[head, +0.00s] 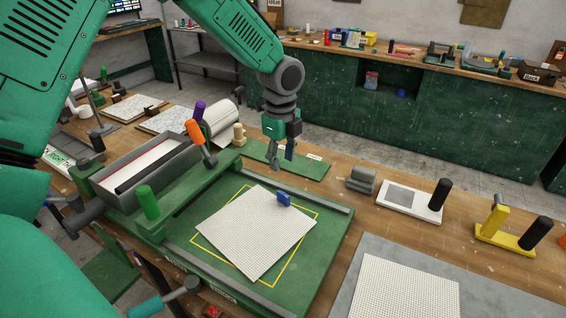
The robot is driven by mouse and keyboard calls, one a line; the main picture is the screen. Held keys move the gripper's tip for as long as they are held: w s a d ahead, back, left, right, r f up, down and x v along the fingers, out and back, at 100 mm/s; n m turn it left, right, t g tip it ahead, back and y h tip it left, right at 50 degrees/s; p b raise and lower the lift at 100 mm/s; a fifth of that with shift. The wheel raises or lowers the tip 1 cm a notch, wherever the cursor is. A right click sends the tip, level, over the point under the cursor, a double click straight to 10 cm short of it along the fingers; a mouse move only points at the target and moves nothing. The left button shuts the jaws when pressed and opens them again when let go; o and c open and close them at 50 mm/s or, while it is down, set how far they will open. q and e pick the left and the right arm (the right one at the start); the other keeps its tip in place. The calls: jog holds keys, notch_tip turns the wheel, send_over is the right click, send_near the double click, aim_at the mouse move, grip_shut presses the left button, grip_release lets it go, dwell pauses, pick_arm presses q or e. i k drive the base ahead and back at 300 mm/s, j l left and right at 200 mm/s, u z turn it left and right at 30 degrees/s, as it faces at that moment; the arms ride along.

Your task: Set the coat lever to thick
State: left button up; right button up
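I cannot tell for certain which handle is the coat lever. A lever with an orange grip (193,131) stands tilted on the green machine, beside the grey trough (146,172). A purple-topped handle (199,109) stands just behind it. I cannot read any thick or thin marking. My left gripper (277,161) points down to the right of these levers, apart from them, over the green plate with small white labels (300,167). Its fingers are small and partly overlap, so their opening is unclear. I see nothing clearly held. My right gripper is not in view.
A white mosaic sheet (255,235) lies on the green bed (325,245), with a blue block (284,198) on it. A green upright knob (148,202) stands at the bed's left. A white black-handled tool (410,200) and a yellow tool (512,232) lie right.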

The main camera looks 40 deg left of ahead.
aim_at(193, 285)
jog(key=k, duration=1)
